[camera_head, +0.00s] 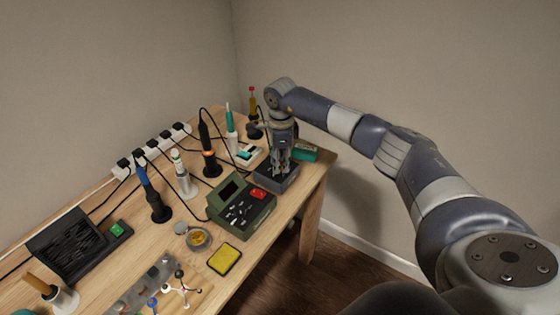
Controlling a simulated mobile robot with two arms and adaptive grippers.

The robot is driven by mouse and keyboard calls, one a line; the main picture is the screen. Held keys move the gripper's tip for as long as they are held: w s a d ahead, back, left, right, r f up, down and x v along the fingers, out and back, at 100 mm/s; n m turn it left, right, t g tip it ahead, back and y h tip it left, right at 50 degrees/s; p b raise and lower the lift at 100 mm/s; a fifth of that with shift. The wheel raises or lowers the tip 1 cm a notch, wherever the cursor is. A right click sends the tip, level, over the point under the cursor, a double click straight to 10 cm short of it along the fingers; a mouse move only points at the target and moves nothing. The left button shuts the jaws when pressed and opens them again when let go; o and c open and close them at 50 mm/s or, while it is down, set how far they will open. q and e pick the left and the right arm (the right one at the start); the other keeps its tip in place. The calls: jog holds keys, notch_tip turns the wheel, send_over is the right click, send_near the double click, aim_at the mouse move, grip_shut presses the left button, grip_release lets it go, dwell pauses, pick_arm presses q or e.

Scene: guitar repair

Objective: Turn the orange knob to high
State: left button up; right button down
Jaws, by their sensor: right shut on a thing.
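My right gripper (281,168) points straight down at the top of a dark grey box (289,184) near the right end of the workbench. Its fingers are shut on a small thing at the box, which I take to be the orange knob. The fingers hide the knob almost wholly, so its setting cannot be read. My left gripper is not in view.
A green station (254,216) with a red part stands just in front of the box. A teal box (304,153) lies behind it on the right. Soldering tools in stands (209,162) and a power strip (152,147) line the back. A yellow sponge (225,258) lies in front.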

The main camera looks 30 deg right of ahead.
jog(key=m, duration=1)
jog(key=shift+w+g+p, duration=0.1)
jog(key=shift+g+p, duration=0.2)
jog(key=m, duration=0.4)
jog(key=shift+p, duration=0.3)
jog(key=m+p, duration=0.1)
jog(key=m, duration=0.4)
jog(key=shift+w, duration=0.1)
jog(key=shift+m, duration=0.3)
jog(key=c, duration=1.3)
grip_release()
jog(key=shift+g, duration=0.3)
jog(key=shift+c, duration=0.2)
notch_tip(320, 180, up, 12)
jog(key=shift+w+a, duration=0.2)
jog(key=shift+a, duration=0.15)
